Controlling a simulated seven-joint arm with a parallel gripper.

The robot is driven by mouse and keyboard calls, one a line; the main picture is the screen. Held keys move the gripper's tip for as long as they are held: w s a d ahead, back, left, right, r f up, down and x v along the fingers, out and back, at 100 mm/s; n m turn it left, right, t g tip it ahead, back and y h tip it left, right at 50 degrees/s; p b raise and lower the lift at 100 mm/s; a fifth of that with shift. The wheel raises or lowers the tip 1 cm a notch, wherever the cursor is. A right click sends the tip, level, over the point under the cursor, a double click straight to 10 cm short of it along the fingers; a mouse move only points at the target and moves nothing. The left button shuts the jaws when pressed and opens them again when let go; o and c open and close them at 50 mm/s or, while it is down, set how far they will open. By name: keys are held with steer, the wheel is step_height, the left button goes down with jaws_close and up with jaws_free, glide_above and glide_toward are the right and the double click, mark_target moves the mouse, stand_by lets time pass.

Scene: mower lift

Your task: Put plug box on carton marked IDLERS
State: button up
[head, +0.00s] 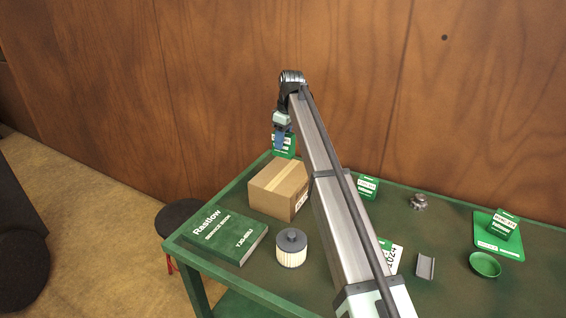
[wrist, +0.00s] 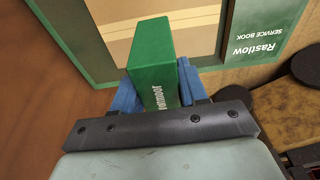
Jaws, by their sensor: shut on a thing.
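My gripper (head: 283,135) is shut on a small green box (head: 285,150), held behind and above the far edge of the cardboard carton (head: 270,182). In the wrist view the green box (wrist: 152,60) sits between the blue fingers (wrist: 160,88). Its lettering is only partly visible, so I cannot read whether it says plug. The carton stands on the green bench, with light tape along its top and a label on its right side too small to read. In the wrist view, part of the carton (wrist: 112,12) shows beyond the box, apart from it.
A green service book (head: 225,235) and a filter (head: 291,248) stand in front of the carton. Other small green boxes (head: 367,187) (head: 505,222), a tray (head: 490,246), a green dish (head: 485,265) and a metal part (head: 418,202) lie to the right. A wooden wall is behind the bench.

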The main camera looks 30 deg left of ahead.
mark_target(287, 134)
steer(key=shift+f, duration=3.75)
steer(key=shift+f, duration=0.1)
steer(key=o, duration=1.2)
steer(key=r, duration=0.4)
steer(key=d+r, duration=0.1)
steer(key=r, duration=0.7)
steer(key=shift+d, duration=0.4)
